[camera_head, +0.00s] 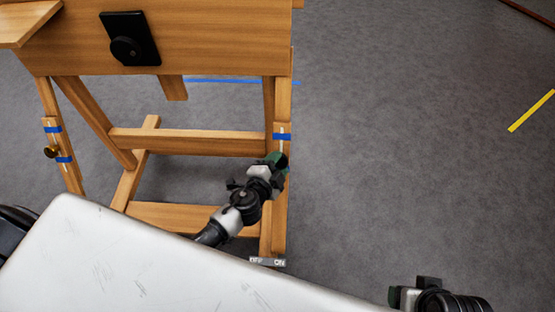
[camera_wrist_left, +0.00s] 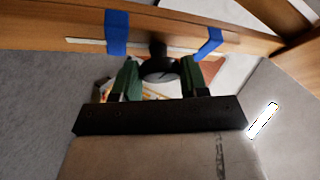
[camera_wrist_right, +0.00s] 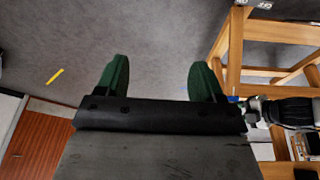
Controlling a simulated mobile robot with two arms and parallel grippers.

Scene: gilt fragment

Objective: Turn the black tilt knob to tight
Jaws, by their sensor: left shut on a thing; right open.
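A wooden easel (camera_head: 205,40) stands ahead. My left gripper (camera_head: 276,162) is at its right leg (camera_head: 281,205). In the left wrist view, the left gripper's green fingers (camera_wrist_left: 160,77) are shut on a black round knob (camera_wrist_left: 158,66) in front of a slotted wooden bar, between two strips of blue tape (camera_wrist_left: 116,33). The fingers hide the knob's sides, and the head view does not show this knob clearly. Another black knob (camera_head: 125,50) sits on a black plate high on the easel. My right gripper (camera_head: 428,288) is open and empty, low at the right; its spread fingers show in its wrist view (camera_wrist_right: 160,78).
A crossbar (camera_head: 190,142) joins the legs. Grey floor (camera_head: 400,150) is clear to the right, with a yellow tape strip (camera_head: 531,111). A reddish-brown door (camera_wrist_right: 38,145) shows in the right wrist view.

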